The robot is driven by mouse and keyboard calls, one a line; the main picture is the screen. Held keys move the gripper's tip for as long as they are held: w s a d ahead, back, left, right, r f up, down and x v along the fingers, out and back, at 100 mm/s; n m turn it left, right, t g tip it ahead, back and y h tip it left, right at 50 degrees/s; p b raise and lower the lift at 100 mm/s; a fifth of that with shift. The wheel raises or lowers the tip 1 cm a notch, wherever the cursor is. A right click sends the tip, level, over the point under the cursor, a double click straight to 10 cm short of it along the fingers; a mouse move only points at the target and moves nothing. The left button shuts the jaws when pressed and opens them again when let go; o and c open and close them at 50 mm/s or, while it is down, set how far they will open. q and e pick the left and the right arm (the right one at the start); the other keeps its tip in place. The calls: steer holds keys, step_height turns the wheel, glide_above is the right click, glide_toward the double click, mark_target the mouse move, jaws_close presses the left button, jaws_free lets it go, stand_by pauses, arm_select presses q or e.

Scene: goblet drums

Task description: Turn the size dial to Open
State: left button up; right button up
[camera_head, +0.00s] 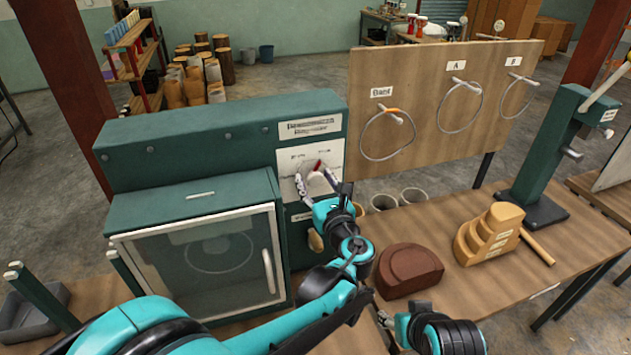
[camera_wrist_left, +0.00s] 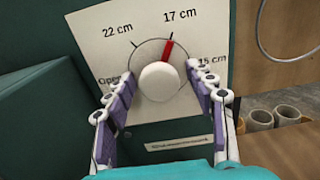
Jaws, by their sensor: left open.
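The size dial (camera_wrist_left: 160,82) is a white round knob with a red pointer on a white plate, on the front of the green machine (camera_head: 220,135). In the left wrist view the pointer aims up and slightly right, near the 17 cm mark. The plate also reads 22 cm, 15 cm and, at the left, Open, partly covered by a finger. The dial also shows in the head view (camera_head: 318,181). My left gripper (camera_wrist_left: 165,98) is open, one finger on each side of the knob; I cannot tell whether they touch it. My right gripper (camera_head: 388,318) is low at the front edge; its jaw state is unclear.
A glazed cabinet door (camera_head: 215,255) is left of the dial. Cups (camera_head: 413,196), a brown stepped block (camera_head: 408,268) and a tan stepped block (camera_head: 488,234) stand on the bench to the right. A board (camera_head: 440,85) with hanging wire rings rises behind.

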arm_select(q)
steer(key=c, duration=1.2)
